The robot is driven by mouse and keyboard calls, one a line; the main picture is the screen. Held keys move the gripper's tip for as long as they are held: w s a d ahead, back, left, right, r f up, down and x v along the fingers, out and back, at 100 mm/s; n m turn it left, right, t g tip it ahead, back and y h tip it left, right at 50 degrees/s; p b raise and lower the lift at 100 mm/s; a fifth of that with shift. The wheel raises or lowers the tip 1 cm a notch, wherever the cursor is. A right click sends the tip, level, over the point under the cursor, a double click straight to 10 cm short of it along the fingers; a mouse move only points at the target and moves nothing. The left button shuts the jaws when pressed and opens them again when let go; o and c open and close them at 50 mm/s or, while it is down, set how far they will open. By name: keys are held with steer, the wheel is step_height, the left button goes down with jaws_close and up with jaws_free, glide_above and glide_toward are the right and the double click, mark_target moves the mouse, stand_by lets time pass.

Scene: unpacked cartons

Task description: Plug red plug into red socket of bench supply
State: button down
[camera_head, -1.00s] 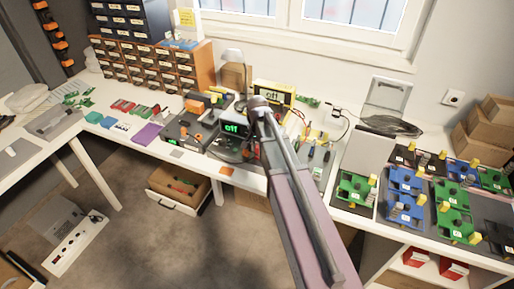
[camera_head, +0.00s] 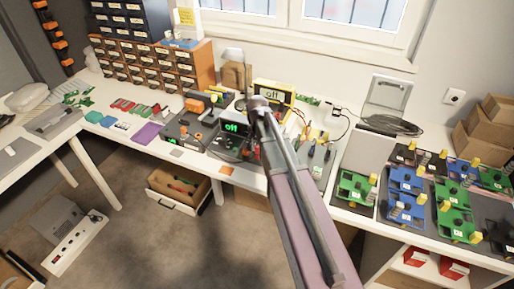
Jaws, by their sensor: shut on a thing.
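The bench supply, a dark box with a lit green display reading "off" (camera_head: 232,128), stands on the white workbench near the middle of the view. My arm (camera_head: 292,205) reaches up from the lower right, and its far joint (camera_head: 259,104) is just right of the supply. My gripper cannot be made out; the arm and the dark clutter by the supply hide it. The red plug and the red socket cannot be told apart at this size. A small red patch shows beside the arm, right of the supply, but I cannot tell what it is.
A yellow meter (camera_head: 274,94) stands behind the arm. A dark unit with an orange top (camera_head: 188,125) is left of the supply. An open drawer (camera_head: 180,188) juts out below the bench.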

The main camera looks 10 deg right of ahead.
steer(key=shift+f+b, duration=0.3)
steer(key=shift+b, duration=0.05)
stand_by(0.3)
steer(key=c, duration=0.5)
jaws_free()
